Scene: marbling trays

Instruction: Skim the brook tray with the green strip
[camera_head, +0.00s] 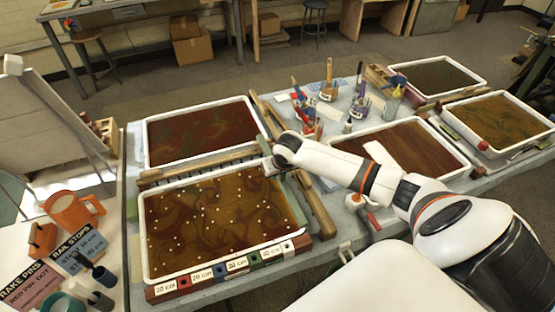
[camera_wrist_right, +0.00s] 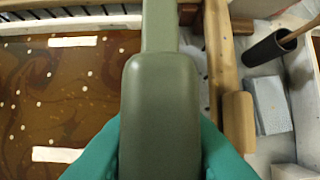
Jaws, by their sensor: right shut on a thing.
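My right gripper (camera_head: 272,166) is at the back right corner of the front left tray (camera_head: 143,235). In the right wrist view its teal fingers (camera_wrist_right: 160,150) are shut on the green strip (camera_wrist_right: 160,105), which runs away from me. The strip (camera_head: 293,198) lies along the tray's right side in the head view; whether it touches the rim is unclear. This tray holds brown liquid with darker swirls and many pale dots. I cannot read which tray is the brook one. My left gripper is not in view.
A rail with coloured blocks and "20 cm" labels (camera_head: 232,266) runs along the tray's front. A dark red tray (camera_head: 147,145) lies behind it. A wooden rail (camera_head: 314,205) stands to the right. Brush pots (camera_head: 328,92) and more trays (camera_head: 470,172) stand further right.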

